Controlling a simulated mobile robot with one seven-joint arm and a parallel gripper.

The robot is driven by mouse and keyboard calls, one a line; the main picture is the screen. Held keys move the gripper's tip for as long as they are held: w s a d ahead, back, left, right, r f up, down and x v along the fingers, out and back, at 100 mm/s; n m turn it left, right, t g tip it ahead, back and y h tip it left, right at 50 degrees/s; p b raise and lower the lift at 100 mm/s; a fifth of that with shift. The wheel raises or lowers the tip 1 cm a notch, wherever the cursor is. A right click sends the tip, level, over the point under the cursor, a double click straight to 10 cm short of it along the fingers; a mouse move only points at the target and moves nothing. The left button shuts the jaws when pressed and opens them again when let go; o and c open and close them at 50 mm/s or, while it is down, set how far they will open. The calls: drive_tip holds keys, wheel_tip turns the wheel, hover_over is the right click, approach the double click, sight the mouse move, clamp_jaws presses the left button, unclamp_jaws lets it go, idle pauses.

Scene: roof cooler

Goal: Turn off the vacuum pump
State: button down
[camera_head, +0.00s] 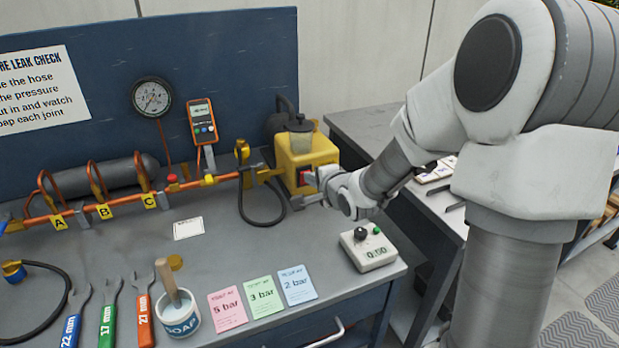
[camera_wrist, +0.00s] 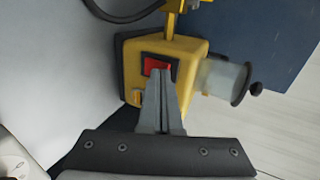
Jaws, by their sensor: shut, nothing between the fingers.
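The vacuum pump (camera_head: 309,153) is a yellow box with a dark motor at the back of the bench's right end. It also shows in the wrist view (camera_wrist: 190,60). A red switch (camera_wrist: 157,65) in a dark frame sits on its front face; in the head view the red switch (camera_head: 305,177) is partly hidden by my gripper. My gripper (camera_head: 297,204) is shut and empty in front of the pump. In the wrist view its fingertips (camera_wrist: 161,74) overlap the lower edge of the red switch; I cannot tell whether they touch it.
A black hose (camera_head: 262,221) loops left of the pump. Orange piping with a gauge (camera_head: 152,97) runs along the back. Coloured cards (camera_head: 262,296), a soap pot (camera_head: 179,318) and wrenches lie in front.

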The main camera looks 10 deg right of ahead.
idle(0.4)
drive_tip(key=shift+w+r+p, duration=0.3)
drive_tip(key=shift+r+p, duration=0.65)
drive_tip(key=shift+p, duration=0.9)
drive_tip(key=shift+s, duration=0.15)
